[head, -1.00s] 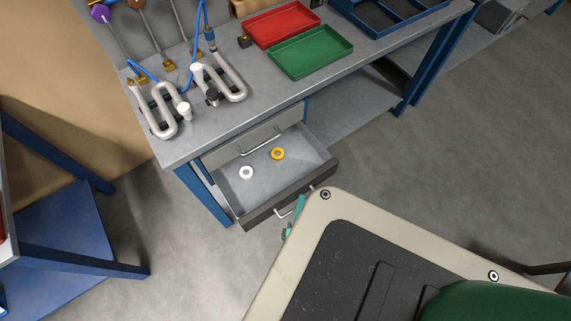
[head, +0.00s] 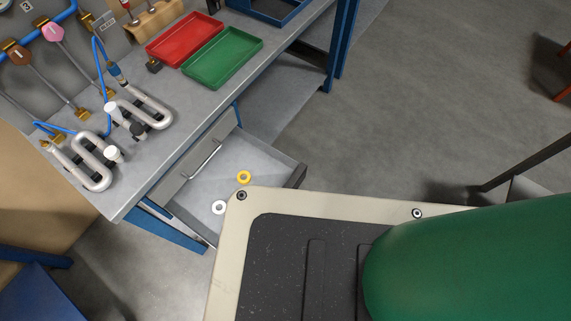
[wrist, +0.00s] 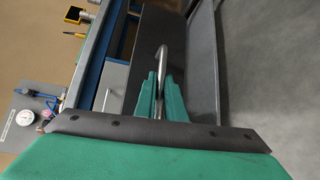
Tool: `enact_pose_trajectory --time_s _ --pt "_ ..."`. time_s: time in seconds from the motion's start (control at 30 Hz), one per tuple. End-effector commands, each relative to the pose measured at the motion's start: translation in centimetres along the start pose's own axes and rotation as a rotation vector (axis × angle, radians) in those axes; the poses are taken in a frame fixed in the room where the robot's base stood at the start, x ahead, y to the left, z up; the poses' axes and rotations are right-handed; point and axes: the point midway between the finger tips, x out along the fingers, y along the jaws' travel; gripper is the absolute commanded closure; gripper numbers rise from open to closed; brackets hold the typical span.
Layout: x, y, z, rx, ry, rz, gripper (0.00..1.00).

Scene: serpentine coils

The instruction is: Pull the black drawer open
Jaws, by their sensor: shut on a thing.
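The black drawer stands pulled out of the bench, with its grey interior (head: 262,158) showing in the head view. Most of its dark front is hidden behind my own body; one end of the front (head: 297,177) shows. A yellow ring (head: 243,177) and a white ring (head: 219,207) lie inside the drawer. In the wrist view the black drawer front (wrist: 160,22) carries a metal bar handle (wrist: 163,55). My gripper (wrist: 160,84), with green fingers, is shut on this handle. The gripper is not visible in the head view.
A grey drawer (head: 195,165) above the open one is closed. The bench top (head: 180,90) holds a red tray (head: 184,40), a green tray (head: 222,57) and coiled pipes (head: 90,165).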

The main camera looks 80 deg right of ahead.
Motion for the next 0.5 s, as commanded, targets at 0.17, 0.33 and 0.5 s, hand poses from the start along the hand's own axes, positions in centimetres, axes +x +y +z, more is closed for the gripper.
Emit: enact_pose_trajectory --time_s 0.17,0.33,0.5 --pt "-0.18 -0.04 -0.48 0.003 0.008 -0.003 0.72" --pt "-0.11 -0.04 -0.24 0.002 0.003 -0.002 0.72" --pt "-0.51 -0.06 -0.14 0.001 0.001 -0.003 0.72"
